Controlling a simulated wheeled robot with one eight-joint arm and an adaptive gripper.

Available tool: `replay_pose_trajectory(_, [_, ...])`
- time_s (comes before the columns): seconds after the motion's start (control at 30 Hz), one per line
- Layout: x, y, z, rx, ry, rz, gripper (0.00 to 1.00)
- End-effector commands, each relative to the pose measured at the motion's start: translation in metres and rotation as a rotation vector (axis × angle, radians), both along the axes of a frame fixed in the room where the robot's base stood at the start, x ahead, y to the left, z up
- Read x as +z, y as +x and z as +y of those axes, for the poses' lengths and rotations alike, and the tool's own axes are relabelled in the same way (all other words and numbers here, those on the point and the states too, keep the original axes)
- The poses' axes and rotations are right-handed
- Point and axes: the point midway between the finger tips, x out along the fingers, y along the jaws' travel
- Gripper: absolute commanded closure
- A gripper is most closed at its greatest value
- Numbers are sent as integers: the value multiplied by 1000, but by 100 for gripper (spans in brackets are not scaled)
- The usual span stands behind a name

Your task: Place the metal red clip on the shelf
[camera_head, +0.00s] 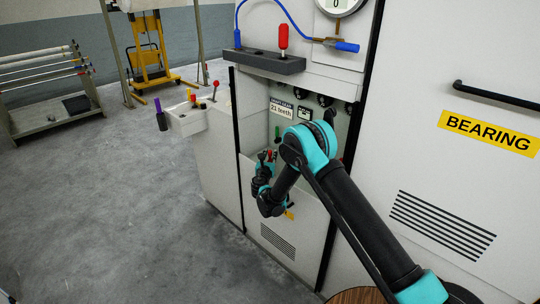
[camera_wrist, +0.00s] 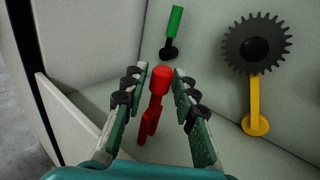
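The red clip (camera_wrist: 153,105) shows in the wrist view, standing roughly upright between my two fingers. My gripper (camera_wrist: 159,98) is open, with one finger on each side of the clip and a visible gap on both sides. In the head view my gripper (camera_head: 266,160) is inside the open recess of the white machine, largely hidden by my arm. A dark grey shelf (camera_head: 262,62) is fixed to the machine above the recess. A red-handled tool stands on it. I cannot tell whether the clip touches the recess floor.
In the wrist view, a green-handled piece (camera_wrist: 172,32) and a black gear (camera_wrist: 257,44) on a yellow stand (camera_wrist: 255,100) are near the clip. A white side tray (camera_head: 187,122) holds small coloured handles. A rack (camera_head: 45,85) stands far left. Floor at left is clear.

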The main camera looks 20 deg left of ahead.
Motion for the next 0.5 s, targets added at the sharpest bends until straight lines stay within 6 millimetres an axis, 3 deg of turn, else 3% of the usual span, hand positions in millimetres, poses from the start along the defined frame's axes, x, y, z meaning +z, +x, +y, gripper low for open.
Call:
replay_pose_trajectory(0.37, [2, 0, 0, 0, 0, 0, 62])
replay_pose_trajectory(0.5, [3, -13, -2, 3, 0, 0, 62])
